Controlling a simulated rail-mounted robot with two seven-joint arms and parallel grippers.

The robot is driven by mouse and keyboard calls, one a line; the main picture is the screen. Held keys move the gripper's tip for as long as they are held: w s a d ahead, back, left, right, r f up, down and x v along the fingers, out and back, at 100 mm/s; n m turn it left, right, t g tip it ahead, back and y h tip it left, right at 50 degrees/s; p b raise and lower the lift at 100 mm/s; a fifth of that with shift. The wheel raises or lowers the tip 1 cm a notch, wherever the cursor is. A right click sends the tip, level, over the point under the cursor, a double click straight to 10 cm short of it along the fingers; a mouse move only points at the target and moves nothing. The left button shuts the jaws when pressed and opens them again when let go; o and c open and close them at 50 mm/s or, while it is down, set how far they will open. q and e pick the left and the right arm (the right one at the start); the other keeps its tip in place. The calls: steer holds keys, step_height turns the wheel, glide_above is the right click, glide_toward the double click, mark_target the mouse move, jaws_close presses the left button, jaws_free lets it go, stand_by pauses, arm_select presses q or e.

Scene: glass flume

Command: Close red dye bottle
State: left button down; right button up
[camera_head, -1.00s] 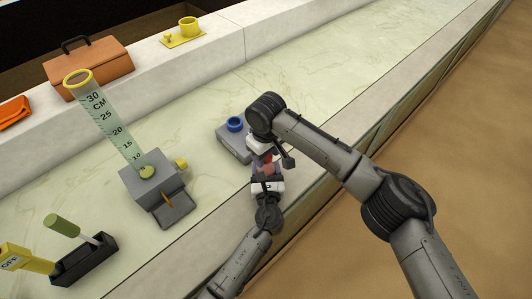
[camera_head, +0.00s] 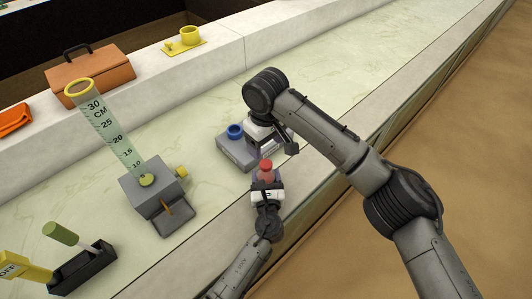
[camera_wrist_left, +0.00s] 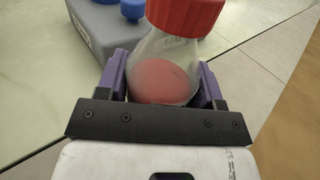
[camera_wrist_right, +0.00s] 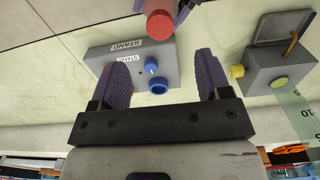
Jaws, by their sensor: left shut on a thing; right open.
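The red dye bottle (camera_wrist_left: 165,82) is clear glass with red dye low inside and a red cap (camera_wrist_left: 185,14) on its mouth. My left gripper (camera_wrist_left: 163,70) is shut around the bottle's body; it also shows in the head view (camera_head: 267,186), with the cap (camera_head: 265,165) above its fingers. The right wrist view shows the cap (camera_wrist_right: 158,25) from above. My right gripper (camera_wrist_right: 161,66) is open and empty, apart from the bottle and over the stand side. I cannot tell how tightly the cap sits.
A grey stand (camera_head: 236,152) with a blue ring-like part (camera_head: 235,130) lies beyond the bottle. A black holder (camera_head: 85,268) stands at front left. The pale channel floor right of the stand is clear.

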steer(key=shift+r, duration=1.85)
arm_select(q)
steer(key=shift+c, duration=0.8)
jaws_free()
steer(key=shift+s, duration=0.6)
steer(key=s+p, duration=0.1)
steer(key=s, duration=0.3)
steer(key=s+p, duration=0.1)
steer(key=s, duration=0.3)
steer(key=s+d+p, duration=0.1)
steer(key=s, duration=0.3)
steer(key=shift+s, duration=0.3)
arm_select(e)
step_height(320, 180, up, 3)
steer(key=shift+r, duration=0.1)
